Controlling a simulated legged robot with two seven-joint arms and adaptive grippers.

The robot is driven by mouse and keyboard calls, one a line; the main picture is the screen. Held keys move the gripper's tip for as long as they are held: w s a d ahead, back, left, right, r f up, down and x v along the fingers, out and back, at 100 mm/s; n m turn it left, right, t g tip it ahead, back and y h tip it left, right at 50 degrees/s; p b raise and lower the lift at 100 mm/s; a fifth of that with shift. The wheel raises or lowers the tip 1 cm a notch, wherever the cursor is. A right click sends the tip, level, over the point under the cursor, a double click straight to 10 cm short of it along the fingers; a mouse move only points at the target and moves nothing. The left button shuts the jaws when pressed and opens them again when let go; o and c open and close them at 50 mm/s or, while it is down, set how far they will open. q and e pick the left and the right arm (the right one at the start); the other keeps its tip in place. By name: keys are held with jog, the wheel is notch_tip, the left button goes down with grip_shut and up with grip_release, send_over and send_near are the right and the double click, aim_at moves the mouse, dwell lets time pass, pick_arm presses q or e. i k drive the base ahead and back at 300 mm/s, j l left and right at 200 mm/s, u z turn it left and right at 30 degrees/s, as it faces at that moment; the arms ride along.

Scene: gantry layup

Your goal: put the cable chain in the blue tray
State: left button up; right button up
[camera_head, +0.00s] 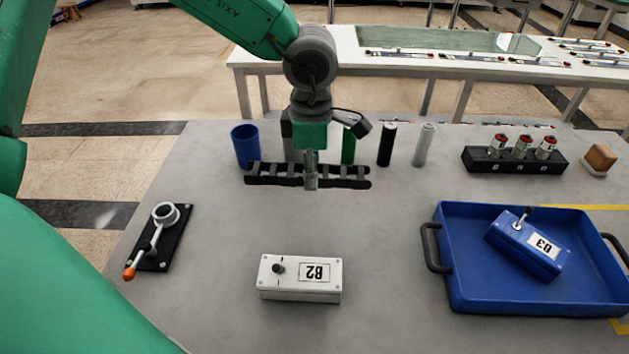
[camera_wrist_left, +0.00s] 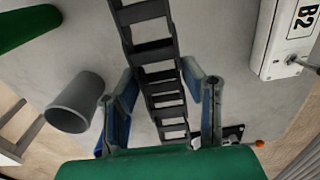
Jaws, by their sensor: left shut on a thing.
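The black cable chain (camera_head: 265,174), a ladder-like strip, is at the back middle of the grey table in the head view. My left gripper (camera_head: 311,180) comes down from above at its middle and is shut on it. In the left wrist view the chain (camera_wrist_left: 146,32) runs between the two fingers of the gripper (camera_wrist_left: 165,95). I cannot tell whether the chain touches the table. The blue tray (camera_head: 470,297) with black handles is at the right front. A blue box marked B3 (camera_head: 528,246) lies in it. My right gripper is not in view.
Behind the chain stand a blue cup (camera_head: 245,147) and green, black and white cylinders (camera_head: 387,145). A white box marked B2 (camera_head: 300,278) lies between chain and tray, toward the front. A lever fixture (camera_head: 160,238) is at left. A black block with red-topped parts (camera_head: 514,160) is behind the tray.

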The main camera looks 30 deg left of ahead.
aim_at(516, 297)
jog(key=k+l, duration=0.8)
jog(key=k, duration=0.05)
